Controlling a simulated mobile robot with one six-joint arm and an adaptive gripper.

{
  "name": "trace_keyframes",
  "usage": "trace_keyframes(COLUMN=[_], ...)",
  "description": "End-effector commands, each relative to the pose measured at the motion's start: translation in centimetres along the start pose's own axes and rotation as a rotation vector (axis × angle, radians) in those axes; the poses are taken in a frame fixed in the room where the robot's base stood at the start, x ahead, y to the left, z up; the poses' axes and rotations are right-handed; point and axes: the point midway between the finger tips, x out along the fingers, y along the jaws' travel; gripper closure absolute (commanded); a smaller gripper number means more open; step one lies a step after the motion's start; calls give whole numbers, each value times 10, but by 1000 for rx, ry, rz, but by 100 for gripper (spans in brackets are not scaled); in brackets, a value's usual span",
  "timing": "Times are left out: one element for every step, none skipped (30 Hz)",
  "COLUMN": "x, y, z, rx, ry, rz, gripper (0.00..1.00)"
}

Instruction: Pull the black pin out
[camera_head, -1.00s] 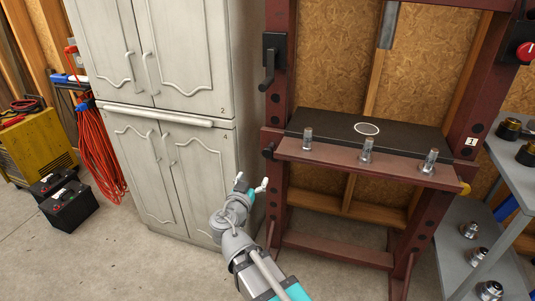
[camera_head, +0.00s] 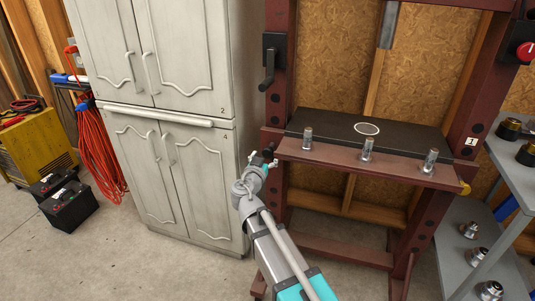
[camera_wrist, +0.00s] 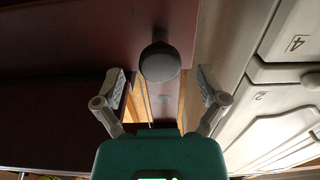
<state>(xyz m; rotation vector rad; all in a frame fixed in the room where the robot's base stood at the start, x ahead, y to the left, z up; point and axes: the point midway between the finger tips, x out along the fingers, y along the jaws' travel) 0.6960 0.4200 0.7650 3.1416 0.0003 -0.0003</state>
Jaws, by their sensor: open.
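The black pin (camera_head: 268,150) sticks out of the left upright of the dark red press frame, at the level of the press bed. In the wrist view its round black head (camera_wrist: 160,62) is large and sits just beyond my fingertips, centred between them. My gripper (camera_head: 261,160) is just in front of the pin in the head view and partly overlaps it. In the wrist view my gripper (camera_wrist: 162,84) has its two fingers spread wide with nothing between the pads.
A grey cabinet (camera_head: 190,120) stands close on the left of my gripper. The press bed (camera_head: 330,115) carries several metal cylinders along its front edge. A yellow knob (camera_head: 464,188) sits on the right upright. A grey shelf (camera_head: 450,235) stands at the right.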

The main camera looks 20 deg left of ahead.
Motion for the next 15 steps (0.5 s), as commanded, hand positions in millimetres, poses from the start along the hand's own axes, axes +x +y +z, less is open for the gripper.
trace_keyframes(x=[8,10,13,16,17,19,20,21,22,22,23,23,23,23,22], y=[-1,-1,-1,-1,-1,0,0,0,0,0,0,0,0,0,0], z=[0,0,0,0,0,0,0,0,0,0,0,0,0,0,0], rx=[0,0,0,0,0,0,0,0,0,0,0,0,0,0,0], ry=[0,0,0,0,0,0,0,0,0,0,0,0,0,0,0], rz=[1,1,1,1,1,1,1,1,0,0,0,0,0,0,0], gripper=[9,9,9,9,9,9,9,9,9,9,9,9,9,9,9])
